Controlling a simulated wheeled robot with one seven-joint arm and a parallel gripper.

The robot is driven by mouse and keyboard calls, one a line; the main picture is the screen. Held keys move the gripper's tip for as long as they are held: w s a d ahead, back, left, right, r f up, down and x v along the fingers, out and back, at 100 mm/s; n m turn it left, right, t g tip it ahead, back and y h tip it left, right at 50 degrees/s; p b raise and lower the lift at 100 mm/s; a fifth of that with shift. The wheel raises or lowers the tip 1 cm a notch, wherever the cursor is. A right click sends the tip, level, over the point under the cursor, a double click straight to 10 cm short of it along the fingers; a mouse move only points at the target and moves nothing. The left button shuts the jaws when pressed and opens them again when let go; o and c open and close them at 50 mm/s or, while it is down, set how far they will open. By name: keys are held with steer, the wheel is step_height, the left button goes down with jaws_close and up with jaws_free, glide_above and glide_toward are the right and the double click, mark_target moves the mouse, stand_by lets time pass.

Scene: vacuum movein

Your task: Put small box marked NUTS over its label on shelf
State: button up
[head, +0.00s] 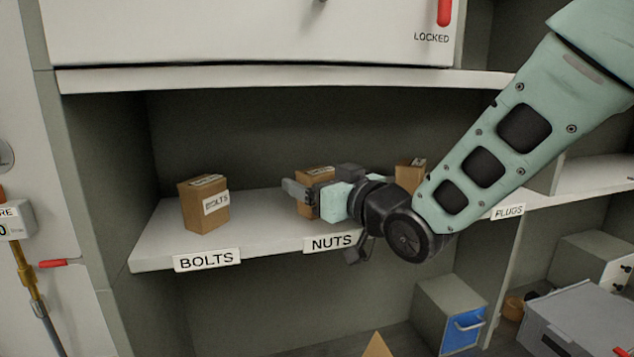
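A small brown box (316,177) stands on or just above the shelf (268,228), behind the NUTS label (332,243) on its front edge. My gripper (306,191) is at this box and covers much of its front and right side, so its marking cannot be read. One grey finger lies across the box's left front. I cannot tell whether the fingers are closed on the box or whether its base touches the shelf.
A box marked BOLTS (206,204) stands on the left above its BOLTS label (207,260). Another brown box (409,174) is partly hidden behind my arm, left of the PLUGS label (508,211). Shelf space between the left and middle boxes is clear. A cabinet panel (250,35) overhangs the shelf.

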steer(key=shift+r, duration=0.1)
steer(key=shift+r, duration=0.15)
steer(key=b+v, duration=0.5)
steer(key=v, duration=0.7)
